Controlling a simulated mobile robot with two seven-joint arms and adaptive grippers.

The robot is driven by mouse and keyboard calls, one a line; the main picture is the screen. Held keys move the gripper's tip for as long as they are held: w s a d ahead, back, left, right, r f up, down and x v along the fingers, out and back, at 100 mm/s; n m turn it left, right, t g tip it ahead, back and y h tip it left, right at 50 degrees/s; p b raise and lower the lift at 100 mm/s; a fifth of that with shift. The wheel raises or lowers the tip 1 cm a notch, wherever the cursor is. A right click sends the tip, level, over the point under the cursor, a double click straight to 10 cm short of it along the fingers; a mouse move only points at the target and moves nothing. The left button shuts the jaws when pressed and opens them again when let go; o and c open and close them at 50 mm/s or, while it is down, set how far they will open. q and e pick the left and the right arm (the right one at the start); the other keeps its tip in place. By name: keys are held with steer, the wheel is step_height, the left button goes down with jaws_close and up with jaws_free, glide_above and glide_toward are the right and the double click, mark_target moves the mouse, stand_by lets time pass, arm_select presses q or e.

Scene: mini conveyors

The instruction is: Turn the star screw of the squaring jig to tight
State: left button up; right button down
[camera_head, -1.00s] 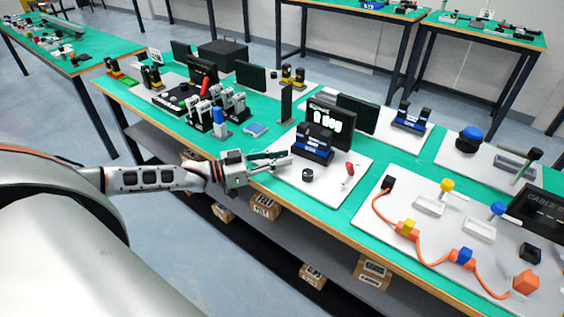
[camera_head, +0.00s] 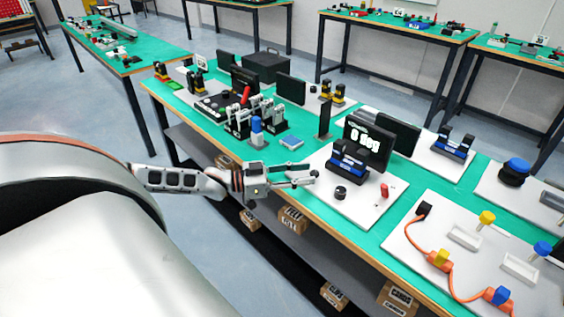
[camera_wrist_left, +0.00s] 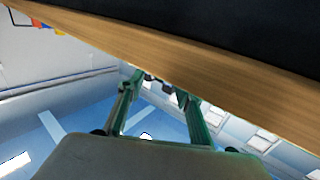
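A white board (camera_head: 370,210) at the table's front edge carries a screen (camera_head: 366,145) reading about "0 deg", a black-and-blue block fixture (camera_head: 337,170), a round black knob (camera_head: 340,193) and a small red upright piece (camera_head: 384,190). I cannot tell for certain which part is the star screw. My left gripper (camera_head: 312,175) is at the board's left front edge, left of the knob and apart from it. Its fingers are spread and hold nothing. In the left wrist view, the open green fingers (camera_wrist_left: 158,82) are close to the wooden table edge. My right gripper is not in view.
The wooden table edge (camera_wrist_left: 200,62) runs close to my left fingers. A blue-topped white piece (camera_head: 257,130) and a flat blue pad (camera_head: 291,142) stand behind the gripper. A board with an orange cable (camera_head: 452,270) lies to the right. Boxes (camera_head: 292,219) sit on the lower shelf.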

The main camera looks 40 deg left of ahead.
arm_select(q)
steer(key=v, duration=0.8)
steer(key=shift+s+a, duration=0.1)
steer(key=shift+a, duration=0.05)
